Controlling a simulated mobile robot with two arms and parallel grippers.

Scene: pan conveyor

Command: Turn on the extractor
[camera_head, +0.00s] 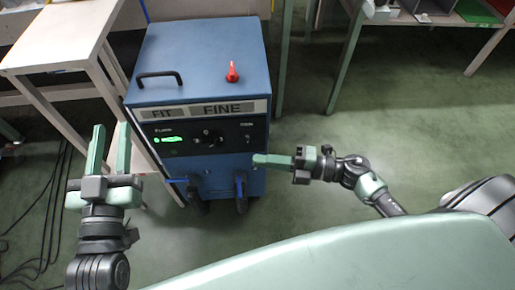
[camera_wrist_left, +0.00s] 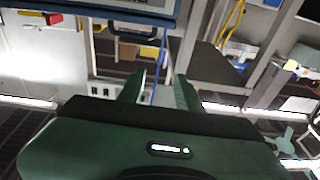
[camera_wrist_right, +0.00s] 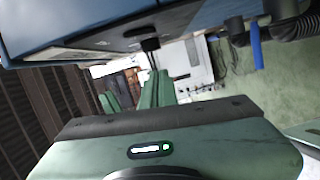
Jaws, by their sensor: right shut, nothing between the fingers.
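The extractor (camera_head: 200,60) is a blue cabinet with a "FIT FINE" label strip, left of centre in the head view. Its dark front panel has a lit green display (camera_head: 172,140), a black knob (camera_head: 208,137) and a small switch (camera_head: 248,140) at the right. My right gripper (camera_head: 257,159) is shut and empty, its fingertips just below the panel's right end; I cannot tell whether they touch the cabinet. In the right wrist view the extractor's front (camera_wrist_right: 110,30) fills the top. My left gripper (camera_head: 111,127) is open and empty, left of the extractor's front.
A red knob-like part (camera_head: 232,72) and a black handle (camera_head: 160,78) are on the extractor's top. Blue-and-black hoses (camera_head: 240,190) leave its lower front. A white table (camera_head: 60,35) stands at the left, with cables on the floor below.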

